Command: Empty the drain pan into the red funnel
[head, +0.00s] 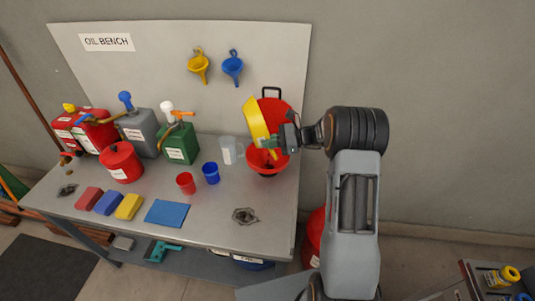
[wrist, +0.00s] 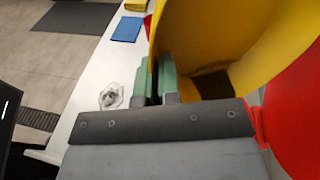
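The yellow drain pan (head: 255,117) is tipped steeply, almost on edge, at the right end of the bench. My gripper (head: 270,143) is shut on its rim; in the wrist view the green fingers (wrist: 158,82) pinch the yellow wall (wrist: 205,35). A dark patch (wrist: 212,84) shows inside the pan. The large red funnel (head: 278,107) stands behind and below the pan, with a black handle at its top. Its red surface also shows at right in the wrist view (wrist: 298,105). The pan and gripper hide part of the funnel. I cannot tell whether anything is flowing.
A clear jug (head: 231,150), a blue cup (head: 211,173) and a red cup (head: 186,183) stand left of the funnel. Pump cans, including a green one (head: 180,145), line the back. Cloths and a dark stain (head: 245,215) lie in front. Small funnels hang on the backboard (head: 150,75).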

